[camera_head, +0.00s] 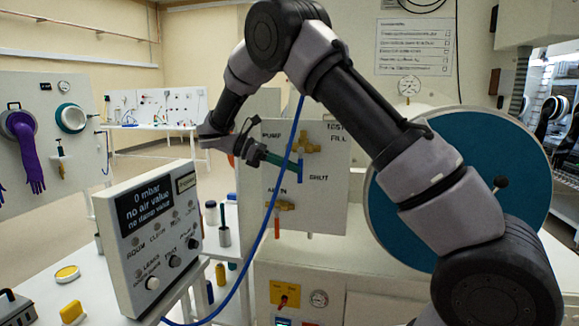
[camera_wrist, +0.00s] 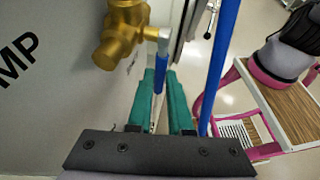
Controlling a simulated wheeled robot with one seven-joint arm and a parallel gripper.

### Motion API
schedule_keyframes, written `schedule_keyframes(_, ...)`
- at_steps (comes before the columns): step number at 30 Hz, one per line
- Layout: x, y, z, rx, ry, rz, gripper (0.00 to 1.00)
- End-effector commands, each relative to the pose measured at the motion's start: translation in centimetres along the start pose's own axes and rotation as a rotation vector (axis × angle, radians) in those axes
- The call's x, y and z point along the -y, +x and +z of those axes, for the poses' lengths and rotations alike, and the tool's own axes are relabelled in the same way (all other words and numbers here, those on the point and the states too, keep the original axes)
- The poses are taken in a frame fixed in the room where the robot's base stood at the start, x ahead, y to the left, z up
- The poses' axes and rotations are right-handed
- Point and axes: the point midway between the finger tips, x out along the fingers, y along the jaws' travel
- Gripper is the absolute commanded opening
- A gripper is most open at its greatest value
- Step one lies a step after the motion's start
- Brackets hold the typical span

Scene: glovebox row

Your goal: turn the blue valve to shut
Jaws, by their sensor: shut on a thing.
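The blue valve has a brass body (camera_head: 306,146) on the upper part of a pale panel, near the words PUMP, TEST, FILL and SHUT. Its blue handle (camera_head: 300,172) hangs roughly straight down, left of the word SHUT. My gripper (camera_head: 290,164) reaches it from the left with green fingers. In the wrist view the brass body (camera_wrist: 122,35) is at upper left, and the blue handle (camera_wrist: 160,76) runs between the fingers of my gripper (camera_wrist: 164,85). The gripper is shut on the handle. The fingers hide part of it.
A blue hose (camera_head: 265,235) runs across in front of the panel, close to my fingers; it also shows in the wrist view (camera_wrist: 224,65). A second brass valve (camera_head: 284,206) with an orange handle sits below. A display box (camera_head: 150,240) stands at front left.

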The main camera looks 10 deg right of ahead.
Motion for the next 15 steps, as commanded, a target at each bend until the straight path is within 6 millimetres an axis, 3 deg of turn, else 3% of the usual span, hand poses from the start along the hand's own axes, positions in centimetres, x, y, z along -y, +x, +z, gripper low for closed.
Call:
schedule_keyframes(9,0.04,0.11,-0.07,0.001,-0.002,-0.003,0.0)
schedule_keyframes(10,0.04,0.11,-0.07,0.001,-0.002,-0.003,0.26)
schedule_keyframes(11,0.04,0.11,-0.07,0.001,-0.002,-0.003,0.31)
schedule_keyframes(15,0.03,0.08,-0.05,0.001,-0.001,-0.003,0.31)
